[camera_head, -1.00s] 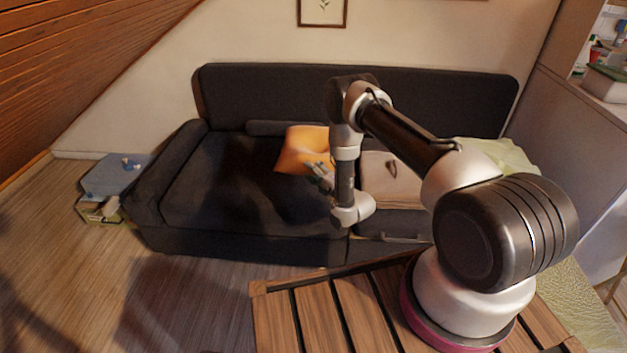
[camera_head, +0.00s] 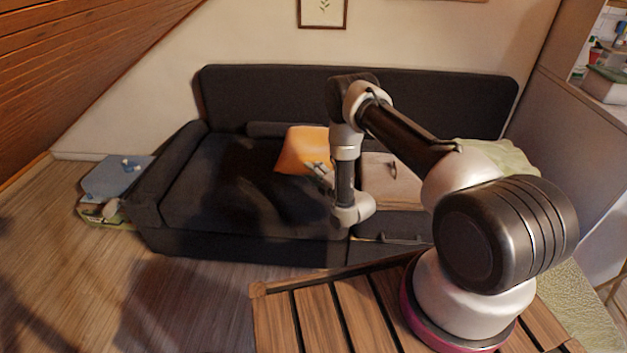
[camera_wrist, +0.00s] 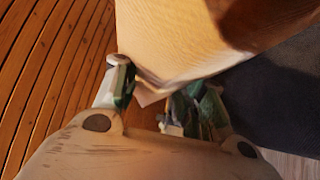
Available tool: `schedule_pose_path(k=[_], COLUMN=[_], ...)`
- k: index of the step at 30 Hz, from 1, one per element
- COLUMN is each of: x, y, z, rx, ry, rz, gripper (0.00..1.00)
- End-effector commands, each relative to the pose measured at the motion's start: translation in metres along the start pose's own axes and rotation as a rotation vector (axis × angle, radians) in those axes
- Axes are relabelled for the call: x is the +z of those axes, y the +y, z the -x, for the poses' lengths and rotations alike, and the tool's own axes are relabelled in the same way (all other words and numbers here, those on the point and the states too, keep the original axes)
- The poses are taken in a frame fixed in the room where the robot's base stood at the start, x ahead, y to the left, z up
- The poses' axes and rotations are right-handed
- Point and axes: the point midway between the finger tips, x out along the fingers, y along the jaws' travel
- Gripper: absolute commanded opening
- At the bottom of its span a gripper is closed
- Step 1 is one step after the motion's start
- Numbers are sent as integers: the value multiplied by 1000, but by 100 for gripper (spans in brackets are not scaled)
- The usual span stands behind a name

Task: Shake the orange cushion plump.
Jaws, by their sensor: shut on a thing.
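The orange cushion (camera_head: 305,149) shows in the head view above the middle of the dark sofa seat, tilted, with its right part behind my arm. My gripper (camera_head: 320,170) is at its lower right edge. In the wrist view the cushion (camera_wrist: 190,35) fills the top middle, and my gripper (camera_wrist: 150,97) is shut on its near corner. The cushion's far side is hidden. I cannot tell from the head view whether its underside touches the seat.
The dark sofa (camera_head: 230,195) stands against the wall. A beige folded item (camera_head: 392,182) lies on the seat right of my arm, and a pale green cloth (camera_head: 497,153) is farther right. A blue-topped box (camera_head: 117,178) stands on the floor at the left, with free floor before it.

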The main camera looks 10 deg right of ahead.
Motion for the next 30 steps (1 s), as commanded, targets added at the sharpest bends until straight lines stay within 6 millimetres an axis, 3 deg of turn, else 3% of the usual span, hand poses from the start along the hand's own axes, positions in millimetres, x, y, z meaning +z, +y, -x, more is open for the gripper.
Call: schedule_pose_path(k=[2, 9, 15, 17, 24, 30], x=[0, 0, 0, 0, 0, 0], y=[0, -47, -67, -63, -13, 0], z=[0, 1, 0, 0, -1, 0], rx=[-1, -2, 0, 1, 2, 0], ry=[0, 0, 0, 0, 0, 0], rz=[0, 0, 1, 1, 1, 0], gripper=[3, 3, 3, 3, 3, 2])
